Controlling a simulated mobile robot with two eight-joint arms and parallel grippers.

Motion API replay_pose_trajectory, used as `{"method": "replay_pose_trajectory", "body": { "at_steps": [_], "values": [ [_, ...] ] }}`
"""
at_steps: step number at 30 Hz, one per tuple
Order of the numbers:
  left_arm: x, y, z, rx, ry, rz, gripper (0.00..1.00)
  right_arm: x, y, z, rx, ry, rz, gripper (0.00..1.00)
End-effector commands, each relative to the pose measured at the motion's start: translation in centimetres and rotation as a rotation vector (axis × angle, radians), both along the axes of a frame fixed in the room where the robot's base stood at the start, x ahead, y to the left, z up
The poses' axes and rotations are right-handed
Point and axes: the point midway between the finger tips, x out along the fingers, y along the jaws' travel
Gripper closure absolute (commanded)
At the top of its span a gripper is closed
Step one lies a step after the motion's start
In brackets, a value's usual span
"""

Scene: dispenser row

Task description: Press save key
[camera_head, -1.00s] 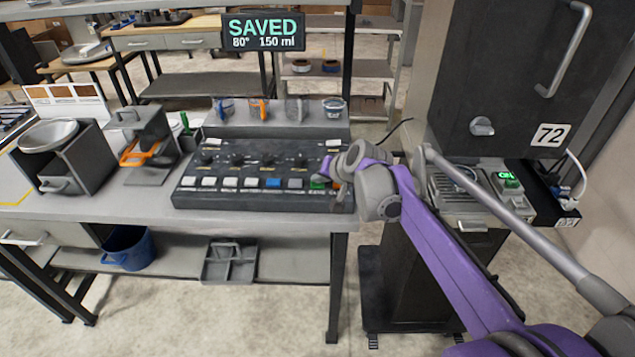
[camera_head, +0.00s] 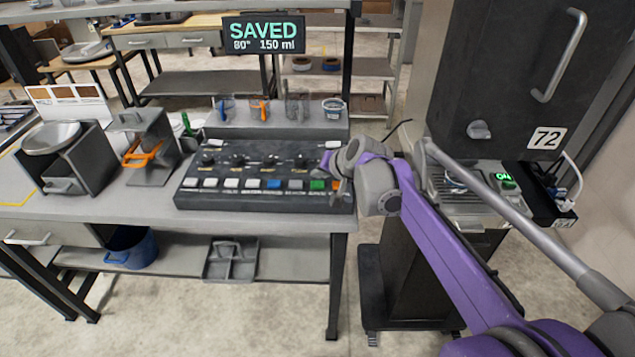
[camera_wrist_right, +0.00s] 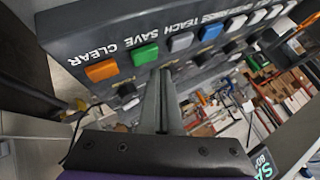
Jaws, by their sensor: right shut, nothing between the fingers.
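The control panel (camera_head: 262,201) lies on the left bench with a row of keys along its front. The green save key (camera_head: 317,184) sits near the right end; in the wrist view this green key (camera_wrist_right: 145,55) stands beside the word SAVE. The orange clear key (camera_wrist_right: 101,70) is beside it. My right gripper (camera_head: 340,188) is shut and empty at the panel's right end, and hides part of it. In the wrist view its fingertips (camera_wrist_right: 164,72) are close to the green key; I cannot tell whether they touch. The display (camera_head: 263,34) reads SAVED, 80°, 150 ml. My left gripper is not in view.
Several cups (camera_head: 258,108) stand on the ledge behind the panel. A grey stand with an orange handle (camera_head: 142,155) is to the left. The dark cabinet marked 72 (camera_head: 500,80) and a device with a lit ON switch (camera_head: 503,181) are to the right.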

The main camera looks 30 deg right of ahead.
Motion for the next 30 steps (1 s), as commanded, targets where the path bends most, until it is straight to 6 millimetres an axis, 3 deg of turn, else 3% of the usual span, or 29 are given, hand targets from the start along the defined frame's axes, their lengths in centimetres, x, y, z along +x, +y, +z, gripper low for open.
{"method": "replay_pose_trajectory", "body": {
  "at_steps": [13,30],
  "values": [
    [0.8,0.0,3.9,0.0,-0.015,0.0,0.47,0.0,0.0,4.6,-0.001,-0.001,-0.001,1.0],
    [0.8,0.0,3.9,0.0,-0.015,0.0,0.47,-0.1,0.1,4.6,-0.002,0.001,0.003,1.0]
  ]
}}
